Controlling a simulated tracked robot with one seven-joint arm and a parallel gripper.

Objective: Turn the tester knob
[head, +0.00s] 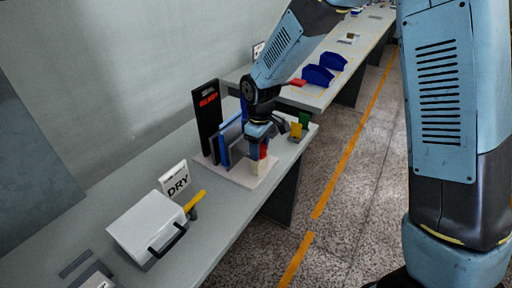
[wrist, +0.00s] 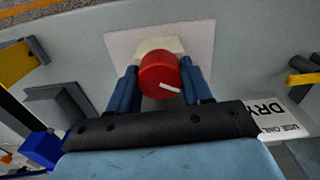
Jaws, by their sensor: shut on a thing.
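The tester knob (wrist: 158,72) is a red round knob with a white pointer mark, on a cream block (wrist: 160,44) in the wrist view. The pointer mark runs to the right and slightly down in that view. My gripper (wrist: 158,82) has its two blue fingers on either side of the knob and is shut on it. In the head view the red knob (head: 263,151) shows under my gripper (head: 259,137), above the cream block on a pale base plate (head: 230,174). Part of the knob is hidden by the fingers there.
A black panel with red lettering (head: 207,115) stands behind the knob. A DRY sign (head: 174,179), a white box with a black handle (head: 146,222) and a yellow handle (head: 195,201) are at the near left. A yellow and a green piece (head: 304,119) stand to the right.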

